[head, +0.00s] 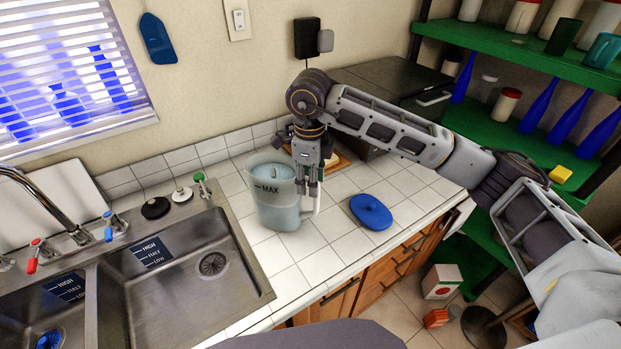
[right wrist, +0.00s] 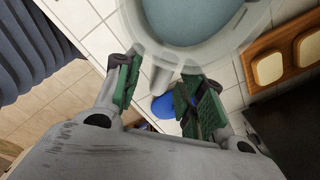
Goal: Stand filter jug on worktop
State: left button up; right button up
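The filter jug (head: 275,197) is a translucent pitcher with a MAX mark and blue-tinted contents. It stands upright on the white tiled worktop (head: 335,240), just right of the sink. My right gripper (head: 310,190) is at the jug's handle side, pointing down. In the right wrist view, the green-padded fingers of my right gripper (right wrist: 158,92) are spread apart. The jug's rim (right wrist: 205,52) fills the top there, and its handle (right wrist: 163,76) lies between the fingers with gaps on both sides. My left gripper is not in view.
A blue oval lid (head: 371,212) lies right of the jug. The double sink (head: 170,270) is on the left. A wooden board (right wrist: 275,50) with pale pieces and a dark appliance (head: 395,88) are behind. Green shelves (head: 510,50) stand at right.

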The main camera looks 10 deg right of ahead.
jog(key=shift+r, duration=0.1)
notch_tip(320, 180, up, 12)
dwell(0.8)
jog(key=shift+s+a, duration=0.1)
jog(key=shift+s, duration=0.1)
dwell(0.5)
